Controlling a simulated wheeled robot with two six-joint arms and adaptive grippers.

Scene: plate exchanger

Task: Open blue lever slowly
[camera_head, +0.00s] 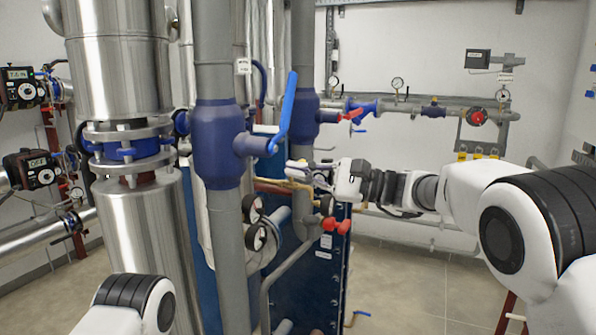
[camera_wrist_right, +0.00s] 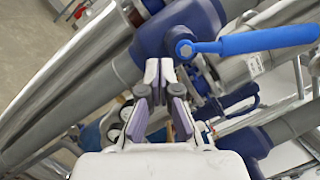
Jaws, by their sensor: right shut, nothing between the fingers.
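The blue lever (camera_head: 287,112) stands nearly upright, slightly tilted, on the stem of a dark blue valve body (camera_head: 217,145) on a grey vertical pipe. In the right wrist view the lever (camera_wrist_right: 262,41) runs from its pivot bolt toward the right edge. My right gripper (camera_head: 300,170) is below and a little right of the lever's lower end. In the wrist view its fingertips (camera_wrist_right: 160,68) are together and empty, apart from the lever, left of and below the pivot. My left gripper is out of view.
A second blue valve (camera_head: 304,113) is on the pipe behind the lever. A steel column (camera_head: 125,60) stands at left. The floor at right is partly clear.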

